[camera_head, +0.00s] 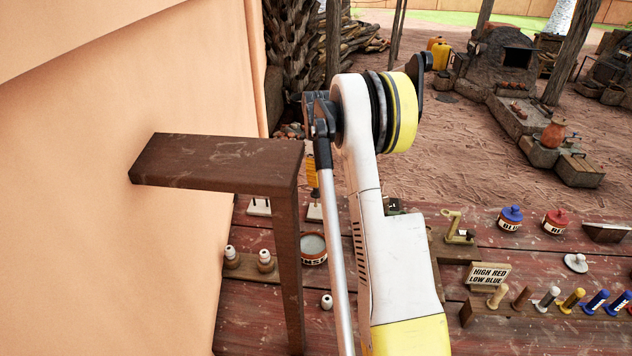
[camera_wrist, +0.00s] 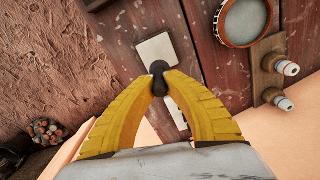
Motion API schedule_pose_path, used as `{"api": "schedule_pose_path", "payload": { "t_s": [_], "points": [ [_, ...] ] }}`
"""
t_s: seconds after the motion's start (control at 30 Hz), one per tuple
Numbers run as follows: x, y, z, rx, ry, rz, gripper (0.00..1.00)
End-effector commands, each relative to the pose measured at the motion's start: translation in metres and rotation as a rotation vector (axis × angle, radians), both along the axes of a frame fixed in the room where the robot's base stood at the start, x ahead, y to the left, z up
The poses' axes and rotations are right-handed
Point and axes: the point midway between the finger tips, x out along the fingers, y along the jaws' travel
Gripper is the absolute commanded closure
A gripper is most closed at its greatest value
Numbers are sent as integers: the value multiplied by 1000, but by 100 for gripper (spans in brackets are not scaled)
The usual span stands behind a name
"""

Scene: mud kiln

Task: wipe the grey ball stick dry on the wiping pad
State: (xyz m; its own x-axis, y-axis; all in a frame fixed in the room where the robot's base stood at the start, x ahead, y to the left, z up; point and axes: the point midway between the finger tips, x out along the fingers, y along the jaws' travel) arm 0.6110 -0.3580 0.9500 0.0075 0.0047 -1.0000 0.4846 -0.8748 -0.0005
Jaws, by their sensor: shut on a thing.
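My gripper (camera_wrist: 160,84) has yellow ribbed fingers, shut on the grey ball stick (camera_wrist: 159,68). In the wrist view its dark round end shows between the fingertips; the rest is hidden. A pale square pad (camera_wrist: 157,47), which looks like the wiping pad, lies on the boards just beyond the tips, and the ball end overlaps its near edge in the picture. I cannot tell whether they touch. In the head view my yellow gripper (camera_head: 312,178) points down above this pale pad (camera_head: 315,213), partly hidden by my arm.
A second pale plate (camera_head: 259,207) with dark pegs stands nearer the wall. A round labelled bowl (camera_head: 313,248) and white-topped bottles in a wooden block (camera_head: 248,266) are close by. A brown wooden post and shelf (camera_head: 220,160) rise at left. Coloured sticks stand in a rack (camera_head: 540,308) at right.

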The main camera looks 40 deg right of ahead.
Motion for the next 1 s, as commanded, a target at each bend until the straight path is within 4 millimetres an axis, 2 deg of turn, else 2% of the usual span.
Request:
{"api": "schedule_pose_path", "payload": {
  "t_s": [0.63, 1.0],
  "points": [
    [0, 0, 53, 0, 0, 0, 100],
    [0, 0, 55, 0, 0, 0, 100]
  ]
}}
